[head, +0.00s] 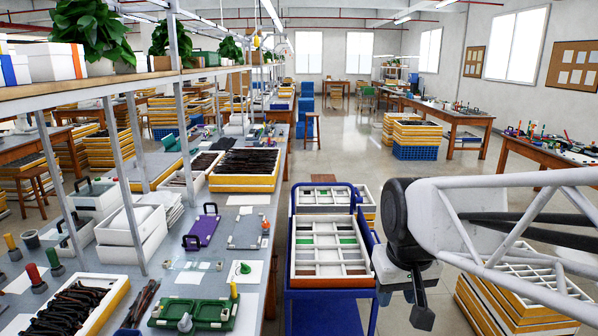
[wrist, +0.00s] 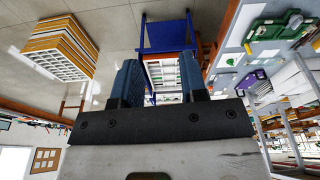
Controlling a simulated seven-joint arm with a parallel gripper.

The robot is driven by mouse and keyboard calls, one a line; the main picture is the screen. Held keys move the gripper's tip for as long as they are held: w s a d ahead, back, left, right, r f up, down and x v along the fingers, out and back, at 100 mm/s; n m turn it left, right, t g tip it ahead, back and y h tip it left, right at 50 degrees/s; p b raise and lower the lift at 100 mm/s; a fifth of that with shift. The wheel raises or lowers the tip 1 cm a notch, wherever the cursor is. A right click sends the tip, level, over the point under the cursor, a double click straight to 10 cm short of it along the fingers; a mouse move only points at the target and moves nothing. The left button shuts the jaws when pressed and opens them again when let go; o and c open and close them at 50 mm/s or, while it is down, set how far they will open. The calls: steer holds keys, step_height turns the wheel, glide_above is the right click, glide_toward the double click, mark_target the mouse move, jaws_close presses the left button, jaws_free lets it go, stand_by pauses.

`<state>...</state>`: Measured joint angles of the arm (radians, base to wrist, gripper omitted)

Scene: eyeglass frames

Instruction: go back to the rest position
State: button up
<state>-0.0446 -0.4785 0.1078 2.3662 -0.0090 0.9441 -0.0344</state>
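My gripper (head: 405,303) hangs at the lower right of the head view, in the air to the right of the blue cart (head: 325,312). In the wrist view my gripper (wrist: 160,78) shows two blue-grey fingers set apart with nothing held between them. A compartment tray (head: 330,272) with a wooden rim lies on the cart; a few of its cells look green or dark, the others pale. Dark eyeglass frames fill a tray (head: 122,284) at the lower left and another tray (head: 240,182) farther back on the bench.
Stacked yellow-edged trays (head: 482,310) stand on the floor beneath my arm at right. The floor aisle (head: 335,150) beyond the cart is clear.

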steer(key=s+d+f+m, duration=0.1)
steer(key=s+d+f, duration=0.1)
steer(key=s, duration=0.7)
steer(key=shift+s+f, duration=0.3)
steer(key=shift+f, duration=0.25)
stand_by(0.6)
